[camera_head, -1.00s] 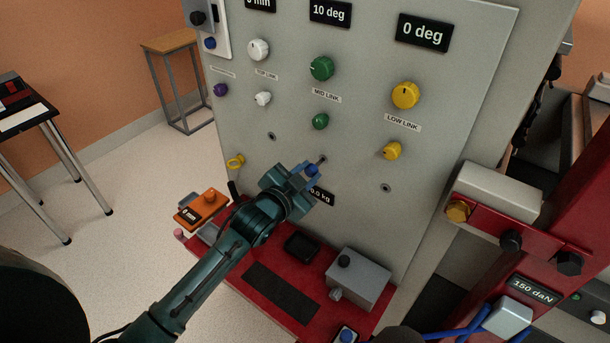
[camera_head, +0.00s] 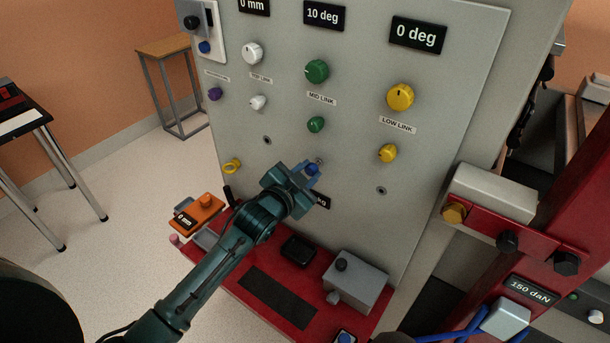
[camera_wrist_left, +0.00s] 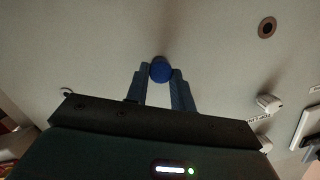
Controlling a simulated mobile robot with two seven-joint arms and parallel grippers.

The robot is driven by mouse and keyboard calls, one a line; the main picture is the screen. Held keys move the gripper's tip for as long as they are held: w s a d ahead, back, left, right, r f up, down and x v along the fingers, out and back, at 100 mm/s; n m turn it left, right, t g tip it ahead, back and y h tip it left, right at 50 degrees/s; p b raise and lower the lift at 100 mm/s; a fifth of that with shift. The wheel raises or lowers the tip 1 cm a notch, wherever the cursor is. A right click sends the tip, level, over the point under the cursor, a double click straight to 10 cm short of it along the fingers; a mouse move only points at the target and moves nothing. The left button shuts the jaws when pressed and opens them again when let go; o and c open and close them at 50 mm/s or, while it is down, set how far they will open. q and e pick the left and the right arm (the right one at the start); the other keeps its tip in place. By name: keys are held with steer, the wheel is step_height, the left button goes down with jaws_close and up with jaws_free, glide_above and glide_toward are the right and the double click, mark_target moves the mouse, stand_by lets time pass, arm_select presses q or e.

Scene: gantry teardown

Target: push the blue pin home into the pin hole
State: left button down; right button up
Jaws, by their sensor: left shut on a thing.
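My left gripper (camera_head: 311,171) is shut on the blue pin (camera_head: 313,168), close in front of the grey panel (camera_head: 350,230). The pin's blue head also shows between the two fingers in the left wrist view (camera_wrist_left: 160,71). In the head view a short bit of the pin's shank shows beyond the fingers, pointing at the middle hole (camera_head: 320,160) in the panel. The tip seems to be at the hole, but how deep it sits cannot be told. In the wrist view the head and fingers hide that hole. My right gripper is not in view.
Two other holes are in the panel, one upper left (camera_head: 267,140) and one lower right (camera_head: 381,190). Knobs, such as a green one (camera_head: 316,124), are above.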

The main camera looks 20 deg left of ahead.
arm_select(q)
steer(key=shift+w+d, duration=0.1)
steer(key=shift+w, duration=0.3)
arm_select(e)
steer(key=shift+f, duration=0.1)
arm_select(q)
steer(key=shift+w+d+b, duration=0.2)
steer(key=shift+w+b, duration=0.1)
steer(key=shift+w, duration=0.25)
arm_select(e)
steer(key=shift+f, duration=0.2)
arm_select(q)
steer(key=c, duration=1.1)
jaws_free()
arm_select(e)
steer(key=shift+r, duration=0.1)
